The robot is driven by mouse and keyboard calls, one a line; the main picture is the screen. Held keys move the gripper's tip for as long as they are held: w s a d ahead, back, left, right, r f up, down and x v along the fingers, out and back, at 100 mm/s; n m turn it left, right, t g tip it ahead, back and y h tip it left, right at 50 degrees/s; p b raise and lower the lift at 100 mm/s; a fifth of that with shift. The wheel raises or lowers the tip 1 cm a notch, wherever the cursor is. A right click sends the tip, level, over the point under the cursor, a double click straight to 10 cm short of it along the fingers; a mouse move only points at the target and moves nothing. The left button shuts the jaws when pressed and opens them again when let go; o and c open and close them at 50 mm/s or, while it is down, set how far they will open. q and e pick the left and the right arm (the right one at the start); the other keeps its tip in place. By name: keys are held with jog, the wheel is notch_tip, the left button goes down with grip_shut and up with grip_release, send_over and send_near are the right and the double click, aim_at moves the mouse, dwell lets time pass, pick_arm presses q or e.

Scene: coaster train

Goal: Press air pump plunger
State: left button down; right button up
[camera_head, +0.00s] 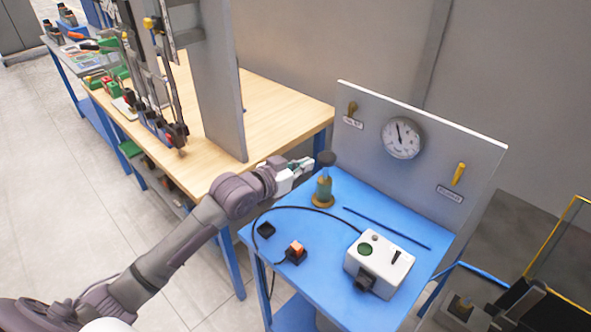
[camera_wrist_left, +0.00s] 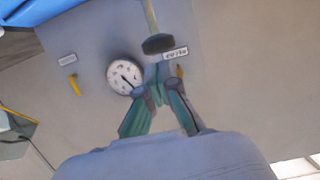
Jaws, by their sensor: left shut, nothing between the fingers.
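The air pump stands upright on the blue table. The knob also shows in the left wrist view (camera_wrist_left: 158,44), just beyond the fingertips. My left gripper (camera_head: 308,163) is shut and empty, with its fingertips close beside the knob on its left. I cannot tell whether they touch. In the left wrist view the left gripper's fingers (camera_wrist_left: 157,92) meet at the tips. My right gripper is not in view.
Behind the pump stands a grey panel with a round gauge (camera_head: 402,138) and a yellow lever (camera_head: 459,174). A wooden bench (camera_head: 275,108) is at the left.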

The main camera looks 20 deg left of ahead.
pick_arm(q)
jog(key=shift+v, duration=1.55)
